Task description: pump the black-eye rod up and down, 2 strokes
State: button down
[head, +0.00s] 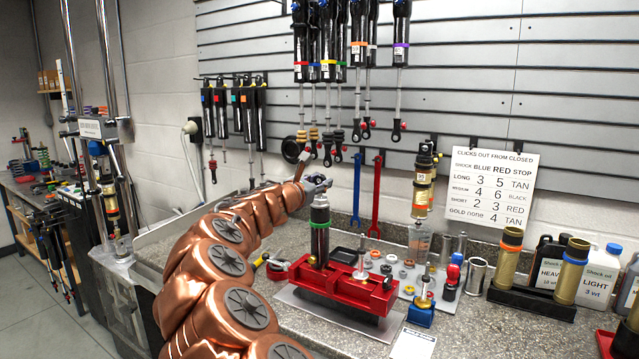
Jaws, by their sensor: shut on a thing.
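A red vise (377,300) sits on a grey plate on the speckled bench. A shock body (320,236) stands upright at its left end, dark with a green band and a silver-grey upper part. My gripper (320,186) is right at the top of this shock, shut on what appears to be the black-eye rod. The eye and most of the rod are hidden by the fingers, so I cannot tell how far the rod is out. A second thin metal rod (362,256) stands upright in the right part of the vise.
My copper arm covers the bench's left front. Small rings and parts (392,263) lie right of the vise. Gold cylinders in a black stand (530,303) and oil bottles (598,274) stand at right. Shocks (301,45) hang on the wall panel above, with blue (356,190) and red wrenches (375,196).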

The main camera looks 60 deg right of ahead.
jog(key=shift+r+p, duration=2.5)
jog(key=shift+r, duration=0.5)
jog(key=shift+f, duration=0.2)
jog(key=shift+f+b, duration=2.25)
jog(key=shift+f, duration=0.7)
jog(key=c, duration=0.7)
grip_release()
